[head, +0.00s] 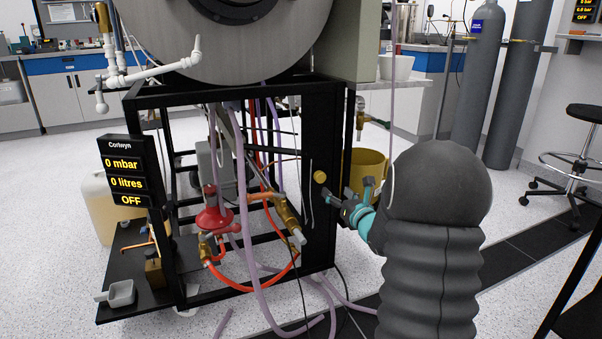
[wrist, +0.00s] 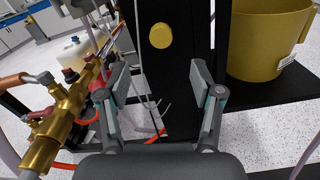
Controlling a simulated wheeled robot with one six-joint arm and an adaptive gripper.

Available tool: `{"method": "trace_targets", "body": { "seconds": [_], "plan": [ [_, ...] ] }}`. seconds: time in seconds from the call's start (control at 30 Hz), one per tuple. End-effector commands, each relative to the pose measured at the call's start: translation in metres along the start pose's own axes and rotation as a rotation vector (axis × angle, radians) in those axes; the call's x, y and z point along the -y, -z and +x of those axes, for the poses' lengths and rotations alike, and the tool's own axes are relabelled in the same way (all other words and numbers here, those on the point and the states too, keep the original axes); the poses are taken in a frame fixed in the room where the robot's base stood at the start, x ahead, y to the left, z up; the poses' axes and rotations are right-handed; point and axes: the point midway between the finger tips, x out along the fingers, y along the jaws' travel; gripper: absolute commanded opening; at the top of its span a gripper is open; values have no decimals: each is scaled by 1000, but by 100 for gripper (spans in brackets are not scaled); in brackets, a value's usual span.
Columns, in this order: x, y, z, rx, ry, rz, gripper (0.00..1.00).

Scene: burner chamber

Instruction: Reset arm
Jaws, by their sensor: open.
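My gripper (head: 338,203) is in front of the right black post of the burner frame in the head view, at the end of my dark, ribbed arm. In the wrist view my gripper (wrist: 164,82) has its two fingers spread wide with nothing between them. A round yellow knob (head: 320,177) on the black post is just left of and above the fingers in the head view. The knob also shows in the wrist view (wrist: 162,36), above the gap between the fingers and apart from them.
A yellow bucket (wrist: 268,45) stands right of the post. Brass valves (head: 288,215), a red regulator (head: 213,218) and loose hoses are on the left. A display (head: 127,172) reads 0 mbar, 0 litres, OFF. Gas cylinders (head: 478,80) and a stool (head: 583,115) stand at the right.

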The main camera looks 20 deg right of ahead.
Motion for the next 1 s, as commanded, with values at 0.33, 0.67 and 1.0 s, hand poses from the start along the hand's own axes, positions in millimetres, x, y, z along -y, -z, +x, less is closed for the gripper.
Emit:
{"method": "trace_targets", "body": {
  "seconds": [0.33,0.67,1.0],
  "plan": [
    [7,10,-2,-41,36,190,66],
    [62,89,-39,-207,481,934,66],
    [45,105,-130,-60,1076,1661,66]
  ]
}}
